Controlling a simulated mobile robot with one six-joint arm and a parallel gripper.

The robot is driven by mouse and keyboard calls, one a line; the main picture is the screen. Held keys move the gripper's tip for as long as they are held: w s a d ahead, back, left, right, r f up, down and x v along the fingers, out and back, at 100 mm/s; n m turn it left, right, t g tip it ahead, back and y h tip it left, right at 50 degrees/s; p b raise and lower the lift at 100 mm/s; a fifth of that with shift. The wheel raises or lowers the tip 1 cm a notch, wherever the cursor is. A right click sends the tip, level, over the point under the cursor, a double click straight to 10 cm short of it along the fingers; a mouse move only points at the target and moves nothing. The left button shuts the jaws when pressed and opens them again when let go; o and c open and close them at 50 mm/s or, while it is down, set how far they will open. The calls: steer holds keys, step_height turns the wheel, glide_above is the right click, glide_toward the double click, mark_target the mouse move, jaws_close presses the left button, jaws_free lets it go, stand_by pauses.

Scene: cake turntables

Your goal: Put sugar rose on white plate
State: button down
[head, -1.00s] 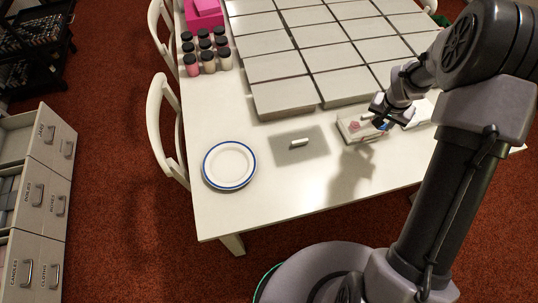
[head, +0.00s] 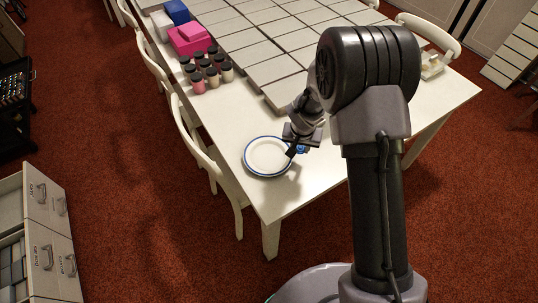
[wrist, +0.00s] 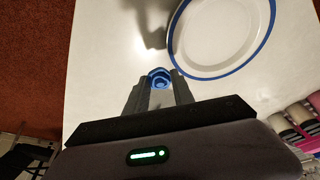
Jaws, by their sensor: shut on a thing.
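The white plate (head: 262,159) with a blue rim lies near the table's front left corner, and nothing is seen on it. It also shows at the upper right of the wrist view (wrist: 218,36). My gripper (head: 297,150) is at the plate's right edge in the head view. In the wrist view my gripper (wrist: 158,88) is shut on a small blue sugar rose (wrist: 159,77). The rose appears just outside the plate's rim there, apart from it. A bit of the blue rose (head: 302,149) shows beside the fingers in the head view.
Jars with dark lids (head: 205,72) and pink boxes (head: 190,40) stand beyond the plate. Grey slabs (head: 265,55) cover the table's middle. White chairs (head: 205,150) stand along the left edge. A small white holder (head: 432,66) sits at the right end.

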steer(key=b, duration=0.1)
glide_above(274, 152)
steer(key=s, duration=0.1)
steer(key=shift+f, duration=0.5)
step_height(274, 152, down, 3)
steer(key=shift+r+b, duration=0.1)
steer(key=shift+b, duration=0.75)
steer(key=shift+f, duration=0.45)
steer(key=c, duration=1.4)
jaws_free()
steer(key=shift+r, duration=0.1)
steer(key=shift+o, duration=0.2)
steer(key=s+d+r+m+p, duration=0.1)
steer(key=s+d+r, duration=0.25)
steer(key=r, duration=0.65)
steer(key=s+d+r+p, duration=0.15)
steer(key=s+r, duration=0.35)
steer(key=r, duration=0.5)
steer(key=s+d+r+m+p, duration=0.1)
steer(key=s+d+r, duration=0.25)
steer(key=r, duration=0.55)
steer(key=s+d+r+t+y, duration=0.1)
steer(key=s+r, duration=0.2)
steer(key=s, duration=0.7)
steer(key=s+d+r+t+y, duration=0.1)
steer(key=s+r, duration=0.3)
steer(key=s, duration=0.6)
steer(key=shift+d+y, duration=0.15)
steer(key=shift+y, duration=0.15)
steer(key=shift+f, duration=0.1)
